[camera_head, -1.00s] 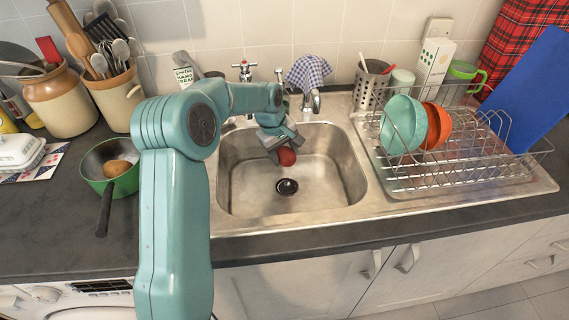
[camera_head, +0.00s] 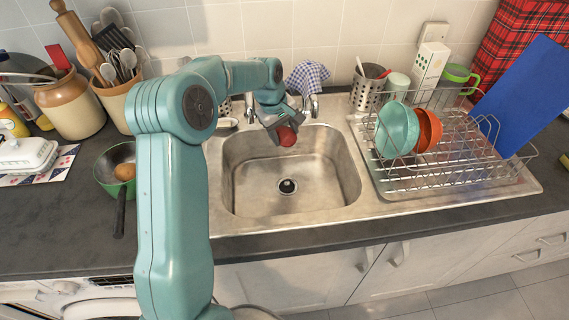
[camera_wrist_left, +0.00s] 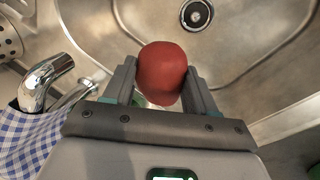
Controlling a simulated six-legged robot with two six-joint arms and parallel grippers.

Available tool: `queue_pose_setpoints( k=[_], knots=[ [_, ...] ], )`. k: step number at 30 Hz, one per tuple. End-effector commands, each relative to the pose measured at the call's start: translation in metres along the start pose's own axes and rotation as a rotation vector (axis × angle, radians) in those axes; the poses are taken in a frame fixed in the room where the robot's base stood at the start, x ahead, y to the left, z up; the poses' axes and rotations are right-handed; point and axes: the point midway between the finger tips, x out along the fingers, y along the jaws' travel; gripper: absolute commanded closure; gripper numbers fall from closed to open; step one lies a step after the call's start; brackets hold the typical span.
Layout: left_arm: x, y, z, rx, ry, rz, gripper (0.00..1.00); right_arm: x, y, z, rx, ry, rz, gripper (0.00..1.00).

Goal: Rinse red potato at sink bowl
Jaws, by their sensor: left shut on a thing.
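The red potato (camera_head: 287,136) is held in my left gripper (camera_head: 280,128) over the back part of the steel sink bowl (camera_head: 316,165). In the left wrist view the potato (camera_wrist_left: 162,70) sits between the two fingers of the gripper (camera_wrist_left: 160,88), which are shut on it from both sides. The tap spout (camera_head: 314,104) is just right of and behind the gripper in the head view. The wrist view shows the spout (camera_wrist_left: 47,82) at the left, apart from the potato. No water is visible. My right gripper is not in view.
A dish rack (camera_head: 450,165) with bowls stands right of the sink. A checked cloth (camera_head: 307,77) hangs over the tap. A green pan (camera_head: 108,181) holding a brown potato (camera_head: 125,171) is on the left counter. The sink drain (camera_head: 288,186) is clear.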

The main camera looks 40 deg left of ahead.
Motion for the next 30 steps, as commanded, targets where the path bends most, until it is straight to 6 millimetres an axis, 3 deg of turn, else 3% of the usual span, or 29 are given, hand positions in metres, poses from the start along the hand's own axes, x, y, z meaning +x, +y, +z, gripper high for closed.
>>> queue_pose_setpoints(
  k=[12, 30],
  knots=[
    [-0.037, 0.010, 0.000, 0.000, 0.000, 0.001, 0.76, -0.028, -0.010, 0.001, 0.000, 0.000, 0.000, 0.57],
    [-0.038, 0.010, 0.000, 0.000, 0.000, 0.000, 0.76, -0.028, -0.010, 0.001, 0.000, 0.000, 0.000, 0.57]
  ],
)
